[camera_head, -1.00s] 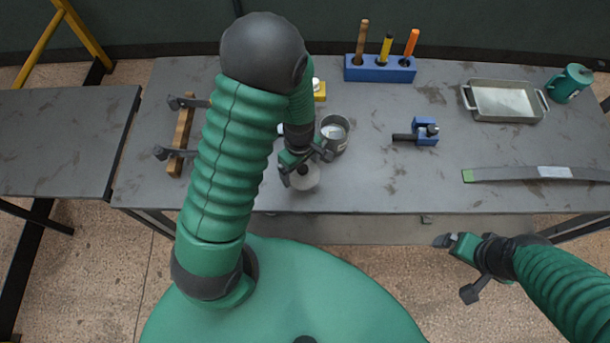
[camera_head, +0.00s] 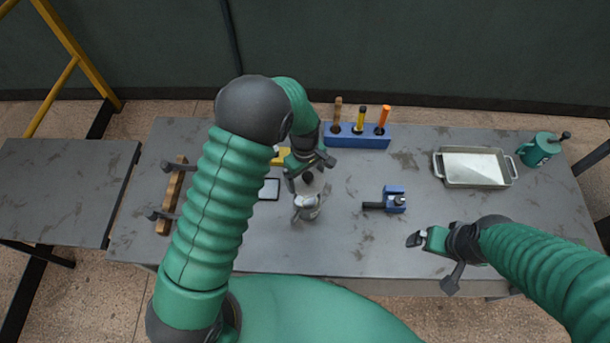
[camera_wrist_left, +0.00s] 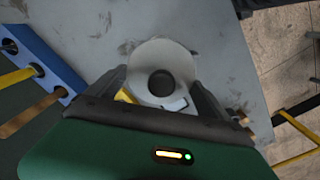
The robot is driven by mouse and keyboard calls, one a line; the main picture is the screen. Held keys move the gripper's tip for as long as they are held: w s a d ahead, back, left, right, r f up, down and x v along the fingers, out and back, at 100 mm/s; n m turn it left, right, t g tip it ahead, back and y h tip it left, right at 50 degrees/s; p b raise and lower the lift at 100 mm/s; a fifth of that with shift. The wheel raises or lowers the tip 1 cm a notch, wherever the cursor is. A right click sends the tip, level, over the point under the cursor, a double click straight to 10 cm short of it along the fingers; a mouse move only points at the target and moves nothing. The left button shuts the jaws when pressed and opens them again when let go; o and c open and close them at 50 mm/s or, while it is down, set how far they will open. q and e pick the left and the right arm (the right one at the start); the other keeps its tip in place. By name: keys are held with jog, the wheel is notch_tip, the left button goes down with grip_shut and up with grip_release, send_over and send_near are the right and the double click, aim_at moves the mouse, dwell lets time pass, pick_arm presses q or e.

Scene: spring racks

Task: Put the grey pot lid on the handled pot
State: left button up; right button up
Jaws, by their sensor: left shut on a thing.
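The grey pot lid (camera_wrist_left: 160,60) is a round disc with a dark knob at its centre, seen between the fingers in the left wrist view. My left gripper (camera_head: 310,172) is shut on the lid at its rim, above the table. My right gripper (camera_head: 433,263) is open and empty near the table's front edge.
A blue holder (camera_head: 357,137) with upright tools stands behind the left gripper. A yellow item (camera_head: 280,155) and a dark-edged flat item (camera_head: 269,190) lie to its left. A blue fixture (camera_head: 395,199) and a metal tray (camera_head: 474,168) stand to the right.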

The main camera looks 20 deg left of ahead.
aim_at(308, 187)
pick_arm(q)
jog(key=shift+s+a+r, duration=0.1)
jog(key=shift+s+a, duration=0.45)
jog(key=shift+a, duration=0.15)
jog(key=shift+w+f, duration=0.1)
jog(key=shift+f, duration=0.15)
jog(key=shift+w+d+f+b, duration=0.25)
jog(key=shift+f, duration=0.2)
jog(key=shift+w+d+f+b, duration=0.2)
jog(key=shift+w+f+b, duration=0.05)
jog(key=shift+f, duration=0.2)
jog(key=f+b, duration=0.1)
jog(key=d+f+b, duration=0.1)
jog(key=shift+d+f, duration=0.3)
jog(key=shift+s+a+f, duration=0.1)
jog(key=shift+s+f, duration=0.1)
jog(key=shift+f, duration=0.05)
jog(key=shift+a+f, duration=0.25)
jog(key=shift+a, duration=0.55)
jog(key=shift+d, duration=0.75)
jog(key=shift+a+f, duration=0.3)
jog(key=shift+a, duration=0.05)
jog(key=shift+d, duration=0.3)
pick_arm(e)
jog(key=f, duration=0.3)
jog(key=shift+s+a+f, duration=0.15)
jog(key=shift+s+a, duration=0.1)
jog(key=shift+s, duration=0.05)
